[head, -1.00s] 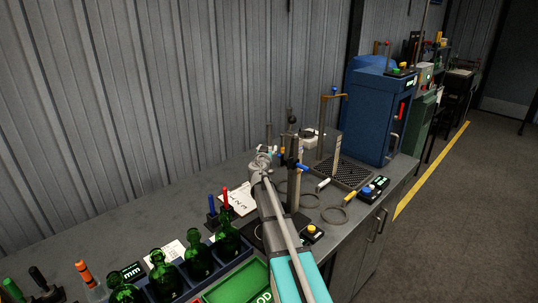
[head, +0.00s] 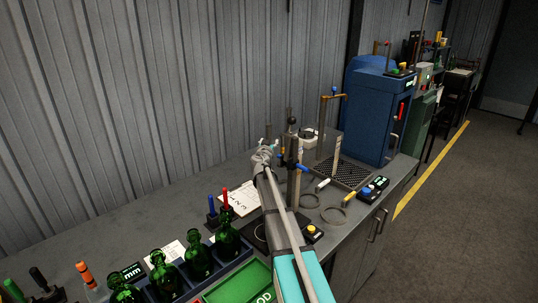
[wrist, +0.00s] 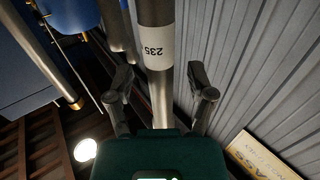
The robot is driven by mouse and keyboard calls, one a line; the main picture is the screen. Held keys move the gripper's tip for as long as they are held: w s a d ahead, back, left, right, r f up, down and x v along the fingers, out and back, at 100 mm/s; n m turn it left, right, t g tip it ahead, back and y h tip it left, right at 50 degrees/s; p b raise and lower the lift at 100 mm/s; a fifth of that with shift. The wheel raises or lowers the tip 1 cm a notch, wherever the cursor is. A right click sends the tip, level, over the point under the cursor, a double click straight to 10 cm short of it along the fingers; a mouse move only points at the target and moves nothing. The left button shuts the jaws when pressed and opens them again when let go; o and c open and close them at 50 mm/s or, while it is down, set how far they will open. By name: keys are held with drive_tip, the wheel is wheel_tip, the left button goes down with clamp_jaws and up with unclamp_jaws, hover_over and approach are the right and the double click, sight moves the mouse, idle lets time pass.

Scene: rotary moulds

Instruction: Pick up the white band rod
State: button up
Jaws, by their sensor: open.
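In the wrist view the white band rod (wrist: 158,50) is a thick grey metal rod with a white band printed "235". My gripper (wrist: 161,90) is open, with one dark finger on each side of the rod just below the band. A gap shows between each finger and the rod. The rod's lower end is hidden behind the gripper body. In the head view my arm's end reaches the group of upright rods and posts on the bench, and the fingers are too small and covered to make out.
A dark post with a blue-handled clamp (head: 291,150) stands right beside my arm. Green bottles (head: 198,258) and a green tray (head: 240,283) are in front. A blue cabinet (head: 378,115) stands at the back right. The bench's left rear (head: 130,220) is clear.

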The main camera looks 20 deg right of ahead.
drive_tip(key=shift+w, duration=0.1)
idle(0.5)
clamp_jaws()
